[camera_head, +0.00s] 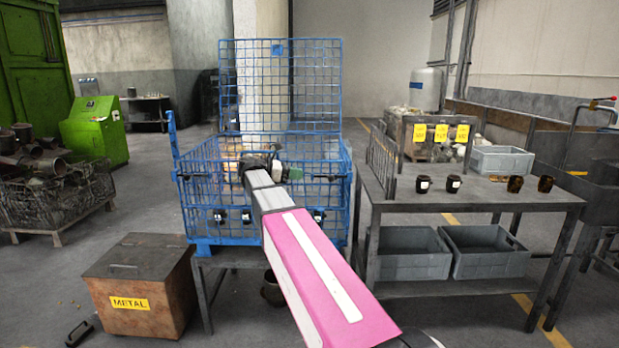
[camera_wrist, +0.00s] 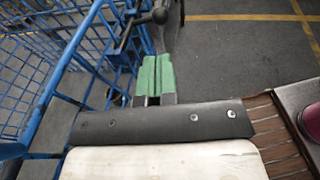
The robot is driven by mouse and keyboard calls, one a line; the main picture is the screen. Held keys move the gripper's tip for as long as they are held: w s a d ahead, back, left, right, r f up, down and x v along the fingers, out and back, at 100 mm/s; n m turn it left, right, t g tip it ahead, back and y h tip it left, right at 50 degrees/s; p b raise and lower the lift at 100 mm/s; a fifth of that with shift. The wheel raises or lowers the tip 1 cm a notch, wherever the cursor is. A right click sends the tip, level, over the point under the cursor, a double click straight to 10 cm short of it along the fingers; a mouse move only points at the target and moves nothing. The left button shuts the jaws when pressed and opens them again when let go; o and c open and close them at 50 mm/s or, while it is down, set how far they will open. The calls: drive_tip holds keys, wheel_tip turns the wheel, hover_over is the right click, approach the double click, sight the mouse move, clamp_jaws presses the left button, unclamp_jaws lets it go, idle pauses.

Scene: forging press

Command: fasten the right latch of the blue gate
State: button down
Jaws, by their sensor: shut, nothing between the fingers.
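The blue gate (camera_head: 262,205) is the front mesh panel of a blue wire cage standing on a low dark stand. In the wrist view, blue mesh (camera_wrist: 35,70) fills the left side. A dark latch handle with a round knob (camera_wrist: 159,15) shows at the top of the wrist view, by a blue corner post. My gripper (camera_wrist: 153,72) has green fingers, closed together and empty, just below that handle in the picture. I cannot tell whether they touch it. In the head view my arm hides part of the gate, and the latch's state is unclear.
A metal table (camera_head: 480,193) with dark cups and a grey bin stands right of the cage, close to it. A rusty box marked METAL (camera_head: 140,285) stands at front left. A wire basket of parts (camera_head: 55,200) is farther left. Open floor lies behind the cage.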

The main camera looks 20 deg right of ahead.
drive_tip(key=shift+v, duration=2.2)
drive_tip(key=shift+f, duration=0.15)
drive_tip(key=s+f+m+t+y, duration=0.1)
drive_tip(key=s+f+m+y, duration=0.3)
drive_tip(key=f, duration=0.9)
drive_tip(key=s+f+m+t+y, duration=0.15)
drive_tip(key=s+f+y, duration=0.35)
drive_tip(key=f, duration=0.7)
drive_tip(key=s+a+f+m+y, duration=0.3)
drive_tip(key=s+f+m, duration=0.2)
drive_tip(key=s+f, duration=0.1)
drive_tip(key=s+a+f+m+y, duration=0.3)
drive_tip(key=s+f+m, duration=0.3)
drive_tip(key=f, duration=0.1)
drive_tip(key=shift+s+a+f+y, duration=0.2)
drive_tip(key=shift+s+f+y, duration=0.1)
drive_tip(key=shift+s, duration=0.1)
